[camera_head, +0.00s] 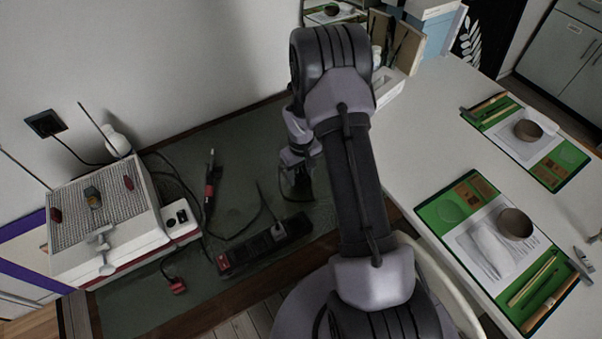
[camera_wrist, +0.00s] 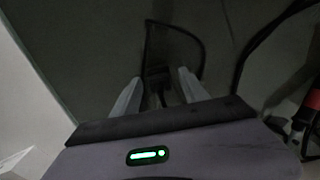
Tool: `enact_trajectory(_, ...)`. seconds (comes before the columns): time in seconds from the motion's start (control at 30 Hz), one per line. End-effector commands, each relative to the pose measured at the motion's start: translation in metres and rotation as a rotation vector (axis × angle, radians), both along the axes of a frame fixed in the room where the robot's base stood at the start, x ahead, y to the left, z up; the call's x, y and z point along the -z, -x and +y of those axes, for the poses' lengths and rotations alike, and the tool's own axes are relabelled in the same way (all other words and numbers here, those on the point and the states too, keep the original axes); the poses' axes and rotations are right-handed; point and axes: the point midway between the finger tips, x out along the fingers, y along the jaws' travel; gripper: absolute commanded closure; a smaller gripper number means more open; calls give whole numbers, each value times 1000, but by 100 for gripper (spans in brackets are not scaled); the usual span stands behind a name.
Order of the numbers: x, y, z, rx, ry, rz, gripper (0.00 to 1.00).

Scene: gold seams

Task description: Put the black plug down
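The black plug (camera_wrist: 158,77) shows in the wrist view between the two finger tips, with its dark cord looping beyond it. My gripper (camera_wrist: 160,82) points down with its fingers apart on either side of the plug, and a narrow gap seems to show beside it. In the head view my gripper (camera_head: 297,165) is low over the dark green mat (camera_head: 240,150), right of the power strip's cords. The plug is hard to make out there, dark against the mat and partly behind my gripper. Whether it rests fully on the mat is hard to tell.
A black power strip (camera_head: 265,245) lies in front of my gripper. A black-and-red tool (camera_head: 210,180) and loose cords lie to its left. A white mesh-topped unit (camera_head: 105,215) stands at far left. A white table (camera_head: 420,140) with green trays and bowls is at right.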

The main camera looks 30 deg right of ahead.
Motion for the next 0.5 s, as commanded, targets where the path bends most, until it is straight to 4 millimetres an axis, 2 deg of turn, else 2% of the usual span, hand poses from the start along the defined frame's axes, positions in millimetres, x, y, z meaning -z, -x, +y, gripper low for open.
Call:
enact_trajectory(0.17, 0, 0, 0, 0, 0, 0, 48)
enact_trajectory(0.27, -11, 0, 0, 0, 0, 0, 48)
enact_trajectory(0.37, -34, -1, 0, 0, 1, -2, 48)
enact_trajectory(0.5, -78, -1, 0, 0, 2, -4, 48)
